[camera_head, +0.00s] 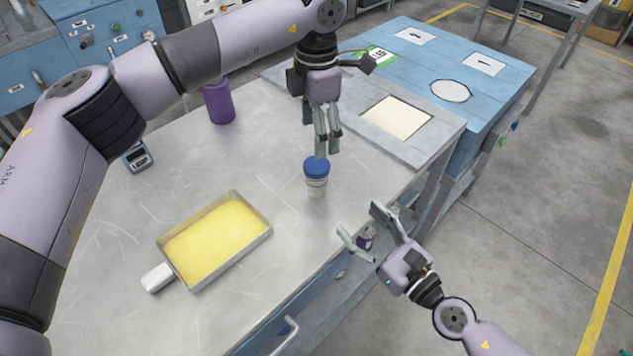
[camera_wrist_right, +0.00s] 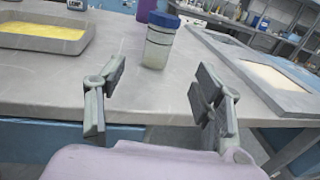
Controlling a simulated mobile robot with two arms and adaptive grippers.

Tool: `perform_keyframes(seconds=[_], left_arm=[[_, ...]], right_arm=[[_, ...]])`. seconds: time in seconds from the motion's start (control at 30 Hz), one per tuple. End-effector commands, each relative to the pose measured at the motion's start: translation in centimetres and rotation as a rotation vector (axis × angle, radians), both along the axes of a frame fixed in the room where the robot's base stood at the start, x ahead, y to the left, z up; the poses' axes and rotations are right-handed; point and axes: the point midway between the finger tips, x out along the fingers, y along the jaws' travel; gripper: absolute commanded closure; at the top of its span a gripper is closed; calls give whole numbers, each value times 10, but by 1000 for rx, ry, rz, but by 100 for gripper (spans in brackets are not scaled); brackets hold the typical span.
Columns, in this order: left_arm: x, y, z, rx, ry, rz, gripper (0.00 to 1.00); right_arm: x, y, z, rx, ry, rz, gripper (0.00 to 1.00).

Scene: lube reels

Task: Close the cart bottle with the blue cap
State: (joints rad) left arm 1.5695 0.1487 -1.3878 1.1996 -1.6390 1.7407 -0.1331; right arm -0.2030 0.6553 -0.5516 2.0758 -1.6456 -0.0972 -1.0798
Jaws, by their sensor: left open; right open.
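A small clear bottle (camera_head: 316,187) stands upright on the metal table, with the blue cap (camera_head: 316,167) on its top. I cannot tell how tightly the cap sits. In the right wrist view the bottle (camera_wrist_right: 158,47) and the blue cap (camera_wrist_right: 164,19) show beyond the fingers. My left gripper (camera_head: 327,152) points down just above the cap, its fingers close together and apparently empty. My right gripper (camera_head: 363,228) is open and empty by the table's front edge, to the lower right of the bottle; its spread fingers (camera_wrist_right: 160,103) show in the wrist view.
A tray of yellow material (camera_head: 267,236) with a white handle lies left of the bottle. A purple cup (camera_head: 218,103) and a small scale (camera_head: 137,158) stand behind. A grey panel with a cream square (camera_head: 396,118) lies at right. The table front near the bottle is clear.

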Motion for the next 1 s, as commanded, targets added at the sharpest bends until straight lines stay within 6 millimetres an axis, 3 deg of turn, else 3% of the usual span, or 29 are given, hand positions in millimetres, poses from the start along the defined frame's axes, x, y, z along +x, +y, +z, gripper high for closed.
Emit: perform_keyframes(seconds=[0.43, 0.8, 1.0], left_arm=[[0, 0, 0, 0, 0, 0, 30], [0, 0, 0, 0, 0, 0, 30], [0, 0, 0, 0, 0, 0, 30]], right_arm=[[32, 22, 1, 7, 0, -3, 38], [91, 66, 1, 5, -3, 0, 38], [113, 83, 1, 3, -1, 0, 38]])
